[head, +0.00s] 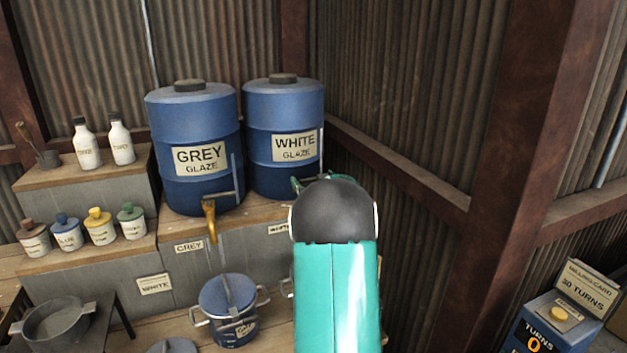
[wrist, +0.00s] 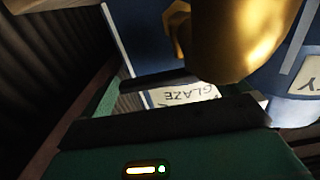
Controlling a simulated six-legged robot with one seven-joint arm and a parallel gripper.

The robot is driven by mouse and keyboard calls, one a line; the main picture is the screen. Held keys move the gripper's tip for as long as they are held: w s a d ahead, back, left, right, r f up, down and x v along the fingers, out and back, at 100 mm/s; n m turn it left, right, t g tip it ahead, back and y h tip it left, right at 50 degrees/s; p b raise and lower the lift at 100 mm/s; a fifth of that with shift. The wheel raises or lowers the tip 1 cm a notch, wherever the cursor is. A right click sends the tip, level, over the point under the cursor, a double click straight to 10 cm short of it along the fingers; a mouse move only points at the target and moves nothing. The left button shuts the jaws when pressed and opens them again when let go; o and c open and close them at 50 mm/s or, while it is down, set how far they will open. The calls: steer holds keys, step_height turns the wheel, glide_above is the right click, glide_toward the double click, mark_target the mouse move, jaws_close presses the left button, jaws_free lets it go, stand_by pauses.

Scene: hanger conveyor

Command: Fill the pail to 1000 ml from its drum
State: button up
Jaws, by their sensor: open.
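In the head view, the grey glaze drum (head: 193,150) stands on a wooden-topped step, with a brass tap (head: 210,218) at its lower front. The white glaze drum (head: 284,130) stands to its right; its tap area is hidden by my arm. A blue pail (head: 232,325) with side handles stands below the grey drum's tap; its label and fill level are unreadable. A thin pale strip shows above it; I cannot tell whether it is liquid. In the wrist view, my gripper (wrist: 165,97) is open, close to a large brass part (wrist: 240,42), with a glaze label (wrist: 185,94) beyond.
Two white bottles (head: 88,147) and several small jars (head: 100,228) stand on steps at the left. A pan (head: 55,325) sits on a stand at front left. A counter box (head: 552,325) reading TURNS 0 is at lower right. Corrugated walls and a post close off the back and right.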

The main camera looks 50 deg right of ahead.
steer(key=shift+w+d, duration=0.1)
steer(key=shift+w, duration=0.1)
steer(key=c, duration=1.3)
steer(key=shift+o, duration=0.2)
steer(key=shift+m+h, duration=0.3)
steer(key=shift+h, duration=0.1)
steer(key=shift+s+a+m+g+h, duration=0.2)
steer(key=shift+m+g+h, duration=0.65)
steer(key=shift+g, duration=0.1)
steer(key=shift+s+a+m+g+h, duration=0.15)
steer(key=shift+a+m+g+h, duration=0.1)
steer(key=shift+m+g+h, duration=0.6)
steer(key=shift+s+a+m+g+h, duration=0.2)
steer(key=shift+m+g+h, duration=0.5)
steer(key=shift+g+h, duration=0.3)
steer(key=shift+s+g, duration=0.1)
steer(key=shift+g, duration=0.3)
